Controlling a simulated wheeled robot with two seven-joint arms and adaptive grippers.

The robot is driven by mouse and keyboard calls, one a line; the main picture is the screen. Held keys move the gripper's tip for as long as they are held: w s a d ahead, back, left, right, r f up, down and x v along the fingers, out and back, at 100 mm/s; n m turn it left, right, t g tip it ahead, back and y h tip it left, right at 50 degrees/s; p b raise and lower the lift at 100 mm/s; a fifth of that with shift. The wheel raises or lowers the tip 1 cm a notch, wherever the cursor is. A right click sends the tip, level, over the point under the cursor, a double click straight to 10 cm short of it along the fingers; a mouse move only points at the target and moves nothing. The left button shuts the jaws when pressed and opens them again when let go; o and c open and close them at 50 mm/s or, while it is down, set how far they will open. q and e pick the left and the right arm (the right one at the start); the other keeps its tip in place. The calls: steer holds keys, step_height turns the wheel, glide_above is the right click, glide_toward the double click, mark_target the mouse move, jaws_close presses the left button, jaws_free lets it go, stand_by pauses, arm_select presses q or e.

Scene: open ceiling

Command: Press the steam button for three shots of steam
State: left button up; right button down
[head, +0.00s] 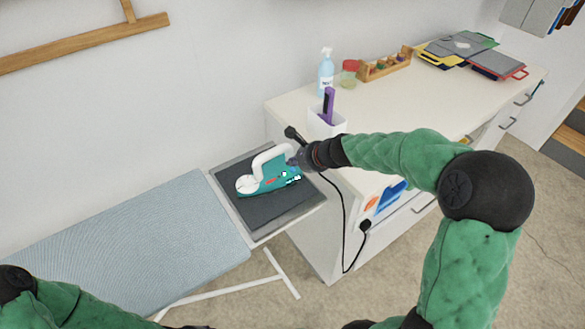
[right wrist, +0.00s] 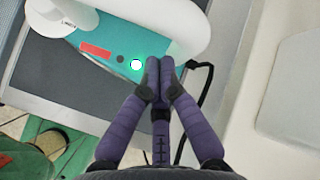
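A teal and white steam iron (head: 268,176) rests on the dark grey pad (head: 249,206) at the end of the ironing board. In the right wrist view the iron (right wrist: 108,59) shows a red label (right wrist: 96,50) and a round white, bright button (right wrist: 136,65) on its teal side. My right gripper (head: 297,160) reaches the iron's right end. In the right wrist view its purple fingers (right wrist: 155,88) are together, with the tips just right of the button, over or against the teal body. I cannot tell if they touch. My left gripper is out of view; only part of my left arm shows.
The blue-grey ironing board (head: 130,245) extends left. A white cabinet (head: 440,100) stands right, bearing a spray bottle (head: 326,72), a purple-handled tool in a white holder (head: 322,122), a wooden rack (head: 384,65) and folders. A black cord (head: 344,225) hangs along the cabinet side.

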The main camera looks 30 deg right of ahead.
steer(key=shift+r, duration=0.1)
step_height(320, 180, up, 5)
steer(key=p, duration=0.5)
stand_by(0.8)
